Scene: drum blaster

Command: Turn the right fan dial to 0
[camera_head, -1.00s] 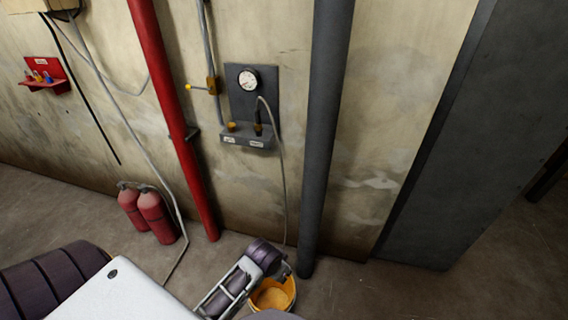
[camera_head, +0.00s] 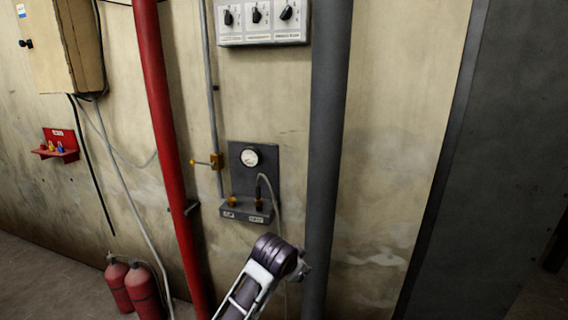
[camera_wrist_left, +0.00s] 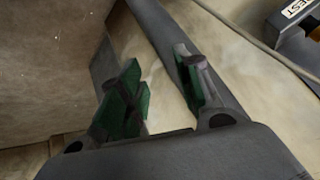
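A white panel (camera_head: 262,39) with three black dials in a row is on the wall at the top of the head view. Its right dial (camera_head: 287,13) has a black knob turned at a slant; the panel's lettering is too small to read. My left arm rises from the bottom of the head view, with its gripper (camera_head: 300,268) well below the panel and in front of the wall. In the left wrist view the two green-padded fingers (camera_wrist_left: 160,72) stand apart with nothing between them. My right gripper is not in view.
A dark grey pipe (camera_head: 327,160) stands just right of the panel, and a red pipe (camera_head: 165,130) runs down to its left. A gauge board (camera_head: 268,160) with a hose is below the panel. Red cylinders (camera_head: 142,292) stand at lower left.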

